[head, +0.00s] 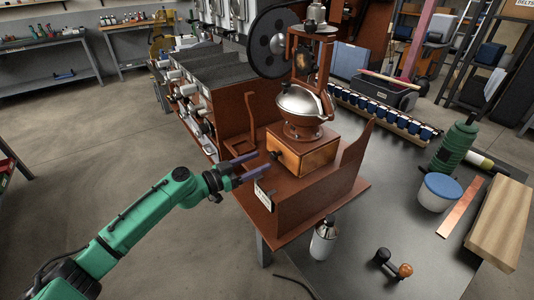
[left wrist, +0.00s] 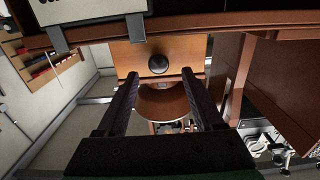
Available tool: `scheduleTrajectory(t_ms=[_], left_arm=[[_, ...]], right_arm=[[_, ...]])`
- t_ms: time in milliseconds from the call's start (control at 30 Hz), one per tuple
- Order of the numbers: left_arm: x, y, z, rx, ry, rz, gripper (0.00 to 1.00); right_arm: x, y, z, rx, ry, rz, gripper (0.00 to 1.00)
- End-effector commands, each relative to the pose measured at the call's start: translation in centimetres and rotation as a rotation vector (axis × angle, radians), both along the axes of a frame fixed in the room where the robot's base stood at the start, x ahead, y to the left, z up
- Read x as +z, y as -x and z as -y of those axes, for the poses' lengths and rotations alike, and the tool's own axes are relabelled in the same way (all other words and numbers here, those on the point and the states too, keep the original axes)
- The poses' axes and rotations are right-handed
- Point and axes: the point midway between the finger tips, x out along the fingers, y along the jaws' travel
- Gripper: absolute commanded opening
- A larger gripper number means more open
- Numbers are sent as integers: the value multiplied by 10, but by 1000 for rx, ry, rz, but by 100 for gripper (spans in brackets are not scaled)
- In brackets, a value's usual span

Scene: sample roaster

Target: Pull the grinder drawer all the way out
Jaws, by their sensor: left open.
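The grinder (head: 302,104) has a silver domed hopper and stands on a wooden box inside a brown open-fronted stand. The grinder drawer's front (head: 284,161) is on the box's left face and looks flush with it. A dark round knob (head: 275,154) sits on that front, and it also shows in the left wrist view (left wrist: 158,64). My left gripper (head: 263,162) is open and empty, with its fingers pointing at the drawer. In the left wrist view the knob appears between and beyond the fingertips (left wrist: 159,75); I see no contact. My right gripper is not in view.
The stand's wall (head: 320,195) rises close to the right of my left gripper. A labelled plate (head: 264,195) is on the stand's front edge. A white bottle (head: 323,238) and a dark-handled tool (head: 393,262) are on the grey table. Open floor lies left.

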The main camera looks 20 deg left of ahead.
Motion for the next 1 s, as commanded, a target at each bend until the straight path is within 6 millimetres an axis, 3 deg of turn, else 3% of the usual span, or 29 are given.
scheduleTrajectory(t_ms=[200,467,500,667,1000], left_arm=[[2,-27,22,0,1,1,69],[0,-29,25,-1,-1,0,69],[0,-29,25,-1,-1,0,61],[0,-29,25,-1,-1,0,0],[0,-29,25,-1,-1,0,0]], right_arm=[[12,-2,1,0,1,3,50],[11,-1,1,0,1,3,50],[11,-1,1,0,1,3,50],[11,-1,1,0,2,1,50],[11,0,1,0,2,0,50]])
